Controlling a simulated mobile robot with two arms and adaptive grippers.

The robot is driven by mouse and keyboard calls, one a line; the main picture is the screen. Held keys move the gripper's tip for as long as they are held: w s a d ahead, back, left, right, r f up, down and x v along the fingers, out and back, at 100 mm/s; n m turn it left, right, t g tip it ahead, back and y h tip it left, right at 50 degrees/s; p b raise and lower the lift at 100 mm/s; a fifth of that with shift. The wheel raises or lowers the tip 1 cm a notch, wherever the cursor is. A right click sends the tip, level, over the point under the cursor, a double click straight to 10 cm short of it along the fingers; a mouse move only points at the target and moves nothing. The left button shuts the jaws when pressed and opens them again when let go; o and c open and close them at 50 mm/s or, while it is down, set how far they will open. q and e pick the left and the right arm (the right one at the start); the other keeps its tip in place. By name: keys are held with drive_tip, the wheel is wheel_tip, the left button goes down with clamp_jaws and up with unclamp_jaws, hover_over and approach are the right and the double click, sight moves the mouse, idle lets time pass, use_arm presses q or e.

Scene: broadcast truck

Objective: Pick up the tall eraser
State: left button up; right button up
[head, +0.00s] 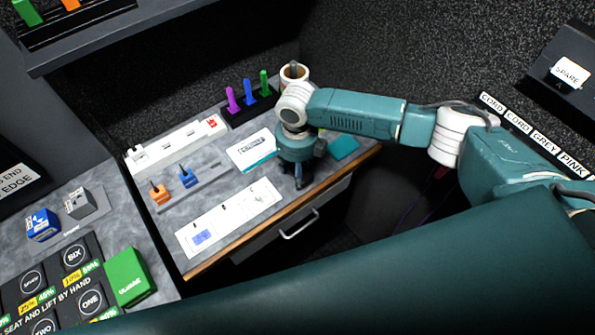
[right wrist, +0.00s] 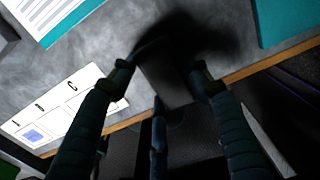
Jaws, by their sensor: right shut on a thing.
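My right gripper (head: 298,182) points down over the front right part of the grey desk, near its wooden edge. In the right wrist view its fingers (right wrist: 160,74) are closed on the sides of a dark block, the tall eraser (right wrist: 168,86). The eraser is dim and blurred there, and the gripper hides it in the head view. I cannot tell whether it touches the desk. My left gripper is not in view.
A white labelled strip (head: 228,217) lies left of the gripper, and a white-and-teal box (head: 251,150) behind it. A teal pad (head: 344,147) lies to the right. Coloured pens stand in a black rack (head: 236,116) at the back, beside a cup (head: 295,73).

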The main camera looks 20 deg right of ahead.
wheel_tip(320, 180, up, 20)
drive_tip(key=b, duration=0.3)
drive_tip(key=shift+f, duration=0.2)
